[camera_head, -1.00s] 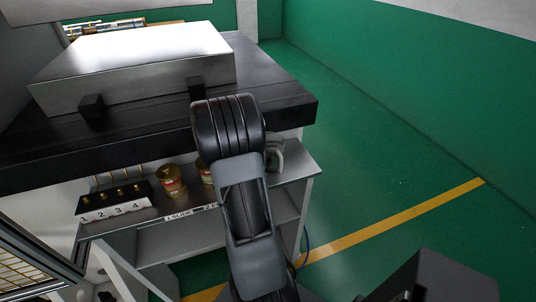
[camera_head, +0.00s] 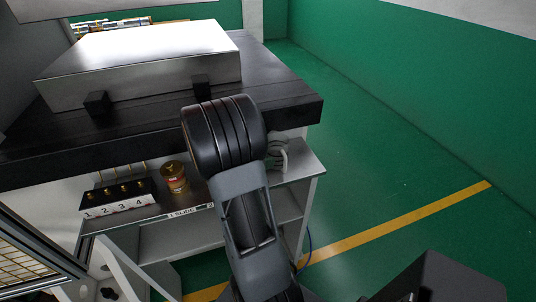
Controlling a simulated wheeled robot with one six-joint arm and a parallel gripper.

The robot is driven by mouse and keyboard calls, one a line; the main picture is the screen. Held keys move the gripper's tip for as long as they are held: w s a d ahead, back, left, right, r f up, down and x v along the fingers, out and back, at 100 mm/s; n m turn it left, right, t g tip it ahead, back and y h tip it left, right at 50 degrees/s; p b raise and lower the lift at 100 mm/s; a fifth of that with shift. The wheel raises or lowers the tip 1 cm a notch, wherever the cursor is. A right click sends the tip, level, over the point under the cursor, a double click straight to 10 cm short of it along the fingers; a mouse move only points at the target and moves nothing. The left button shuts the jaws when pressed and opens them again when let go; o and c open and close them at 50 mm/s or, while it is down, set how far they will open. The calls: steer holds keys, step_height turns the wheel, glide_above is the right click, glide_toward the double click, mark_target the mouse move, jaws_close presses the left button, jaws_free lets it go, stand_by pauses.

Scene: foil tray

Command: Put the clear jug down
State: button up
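I cannot make out the clear jug in the head view. My own dark arm fills the middle of the picture and hides part of the bench front and shelf. My gripper does not show, so whether it holds anything cannot be seen. A pale grey curved, loop-like thing (camera_head: 278,152) shows just right of my arm, at the right end of the shelf; it is partly hidden and I cannot tell what it is.
A black-topped bench (camera_head: 270,98) carries a large silver box (camera_head: 150,68). The shelf below (camera_head: 300,168) holds a numbered block (camera_head: 118,197) and a brass-coloured can (camera_head: 174,177). Green floor (camera_head: 400,170) with a yellow line (camera_head: 420,220) lies open at right.

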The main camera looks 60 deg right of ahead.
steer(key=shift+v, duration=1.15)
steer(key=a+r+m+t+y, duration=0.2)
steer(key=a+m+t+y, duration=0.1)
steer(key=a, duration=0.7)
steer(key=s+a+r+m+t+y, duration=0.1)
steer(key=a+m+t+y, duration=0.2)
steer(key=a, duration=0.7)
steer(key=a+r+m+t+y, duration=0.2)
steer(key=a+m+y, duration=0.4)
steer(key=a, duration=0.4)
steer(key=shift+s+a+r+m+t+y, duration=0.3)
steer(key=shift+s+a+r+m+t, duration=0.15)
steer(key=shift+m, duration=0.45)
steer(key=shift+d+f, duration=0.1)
